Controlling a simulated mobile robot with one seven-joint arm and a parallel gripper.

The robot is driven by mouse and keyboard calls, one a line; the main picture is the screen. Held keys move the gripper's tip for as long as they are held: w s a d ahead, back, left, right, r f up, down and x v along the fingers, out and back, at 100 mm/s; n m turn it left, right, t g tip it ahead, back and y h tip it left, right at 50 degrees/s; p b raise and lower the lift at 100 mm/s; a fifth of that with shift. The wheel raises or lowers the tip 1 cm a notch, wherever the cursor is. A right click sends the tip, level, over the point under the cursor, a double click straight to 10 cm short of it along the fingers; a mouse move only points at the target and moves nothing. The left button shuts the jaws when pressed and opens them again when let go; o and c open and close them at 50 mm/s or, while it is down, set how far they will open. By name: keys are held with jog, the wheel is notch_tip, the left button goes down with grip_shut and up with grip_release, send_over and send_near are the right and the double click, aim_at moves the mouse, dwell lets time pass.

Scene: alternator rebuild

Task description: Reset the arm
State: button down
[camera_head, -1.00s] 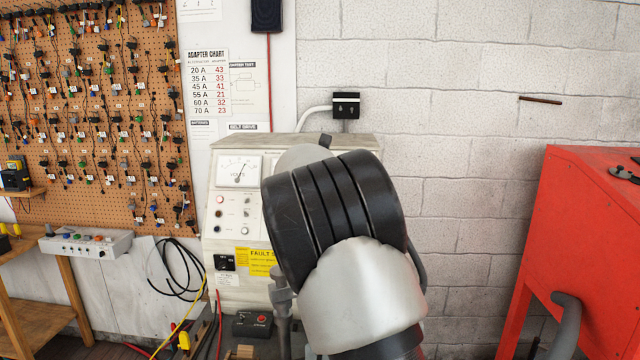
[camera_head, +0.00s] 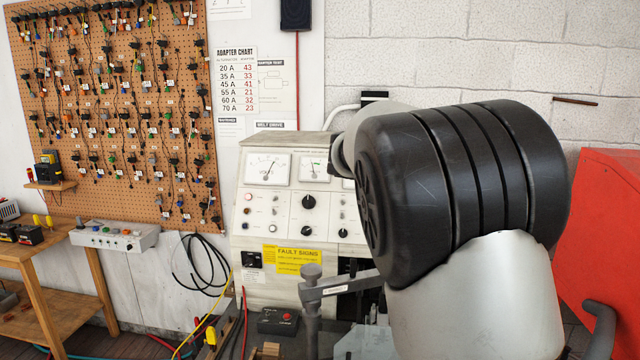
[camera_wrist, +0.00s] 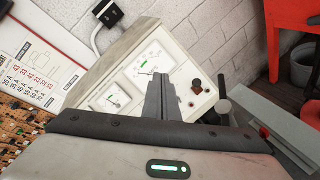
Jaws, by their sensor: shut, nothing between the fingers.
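My gripper (camera_wrist: 162,98) shows in the wrist view with its fingers together and nothing between them. It points toward the cream test bench panel (camera_wrist: 125,75), in front of its dials; the gap to the panel is hard to judge. In the head view my arm's black and silver links cover the right middle, and the gripper itself is hidden there. The test bench (camera_head: 262,222) stands against the wall behind the arm, with its meters, knobs and yellow fault sign showing.
A red cabinet (camera_head: 605,220) stands at the right, partly behind my arm. A pegboard of connectors (camera_head: 110,110) hangs at the left above a wooden bench (camera_head: 95,275). A grey clamp post (camera_head: 312,290) rises in front of the test bench. Cables hang beside it.

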jog(key=s+d+f+m+g+y, duration=0.1)
jog(key=s+d+f+m+g, duration=0.15)
jog(key=s+m, duration=0.55)
jog(key=s+d+f+m+g, duration=0.1)
jog(key=s+d+m+g, duration=0.15)
jog(key=s, duration=0.85)
jog(key=s+a+f+m+g+y, duration=0.1)
jog(key=s+a+f+m, duration=0.2)
jog(key=s, duration=0.6)
jog(key=s+a+f+m+g+y, duration=0.1)
jog(key=s+a+f+m+y, duration=0.1)
jog(key=s, duration=0.7)
jog(key=s+a+f+m+y, duration=0.2)
jog(key=s+a+f+m, duration=0.2)
jog(key=s, duration=0.5)
notch_tip(320, 180, down, 3)
jog(key=shift+s+a+r+m+g, duration=0.15)
jog(key=shift+s+a+m+g, duration=0.2)
jog(key=shift+m, duration=0.9)
jog(key=shift+w, duration=0.1)
